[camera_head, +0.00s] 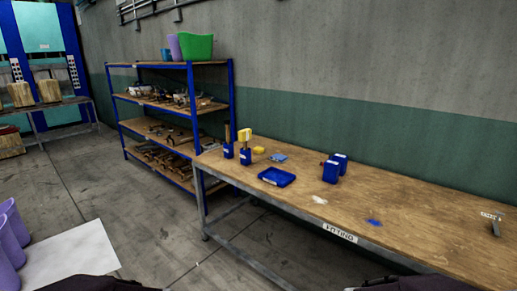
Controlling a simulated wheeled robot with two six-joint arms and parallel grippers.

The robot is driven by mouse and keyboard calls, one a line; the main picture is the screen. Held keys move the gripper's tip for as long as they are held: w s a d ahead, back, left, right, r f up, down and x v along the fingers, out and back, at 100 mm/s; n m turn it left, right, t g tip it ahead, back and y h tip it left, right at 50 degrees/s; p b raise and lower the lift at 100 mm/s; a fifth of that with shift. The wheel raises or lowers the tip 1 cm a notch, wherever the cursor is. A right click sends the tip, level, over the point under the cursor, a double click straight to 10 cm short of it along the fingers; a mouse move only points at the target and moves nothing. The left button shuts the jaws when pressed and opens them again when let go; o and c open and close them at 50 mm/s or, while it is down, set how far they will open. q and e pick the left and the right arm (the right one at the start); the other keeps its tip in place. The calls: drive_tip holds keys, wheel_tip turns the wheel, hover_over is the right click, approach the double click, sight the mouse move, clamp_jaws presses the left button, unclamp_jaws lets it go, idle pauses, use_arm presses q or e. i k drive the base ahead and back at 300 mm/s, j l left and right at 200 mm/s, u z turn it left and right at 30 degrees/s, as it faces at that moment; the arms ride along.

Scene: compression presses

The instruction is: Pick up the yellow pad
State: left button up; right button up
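A small flat yellow item (259,150), which looks like the yellow pad, lies on the workbench (415,215) near its far left end. Just left of it, a larger yellow object (244,134) stands up from a blue holder (245,156); I cannot tell exactly what it is. Neither of my grippers is in view. Only dark shapes show at the bottom edge, at left and right, and no fingers can be seen.
On the bench are another blue holder with a brown handle (228,150), a blue tray (276,176), a blue-grey cloth (278,157), blue containers (331,171) and a metal tool (494,223). A loaded shelf (190,92) stands behind. Purple bins (10,235) stand at lower left.

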sight(258, 150)
drive_tip(key=i+j+z, duration=0.1)
drive_tip(key=i+j, duration=1)
drive_tip(key=i, duration=0.3)
drive_tip(key=i+j+z, duration=0.15)
drive_tip(key=i+j, duration=1.1)
drive_tip(key=i, duration=0.05)
